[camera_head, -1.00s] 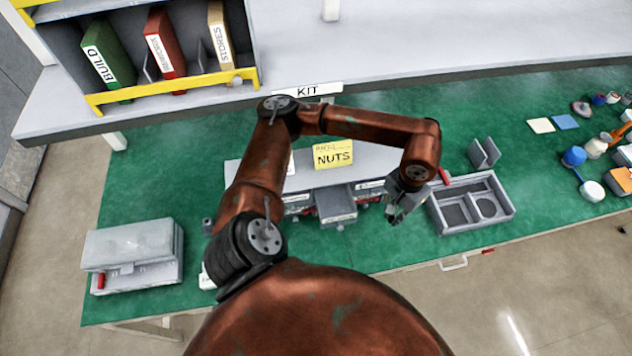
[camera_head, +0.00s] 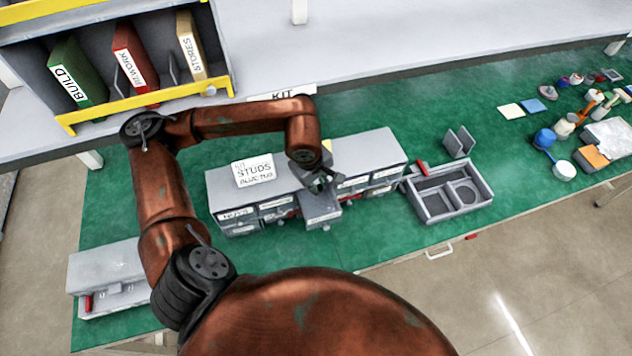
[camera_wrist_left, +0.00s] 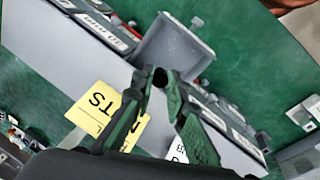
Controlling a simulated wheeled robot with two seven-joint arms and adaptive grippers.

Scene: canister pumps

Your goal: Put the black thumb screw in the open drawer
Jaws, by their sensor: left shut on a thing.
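My left gripper (camera_head: 322,185) is above the drawer cabinet (camera_head: 375,150), close over the open drawer (camera_head: 320,222) that sticks out of its front. In the left wrist view, the gripper's fingers (camera_wrist_left: 168,80) are shut on the black thumb screw (camera_wrist_left: 160,76), a small dark round piece at the fingertips. The open drawer (camera_wrist_left: 185,45) lies just beyond the fingertips there. In the head view the screw is too small to tell and the gripper hides part of the drawer. My right gripper is not in view.
A white STUDS card (camera_head: 254,170) stands on the cabinet; a yellow card (camera_wrist_left: 95,108) shows in the wrist view. A grey divided tray (camera_head: 450,192) is right of the cabinet. A grey case (camera_head: 105,278) stands at left. Green mat (camera_head: 400,238) is clear in front.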

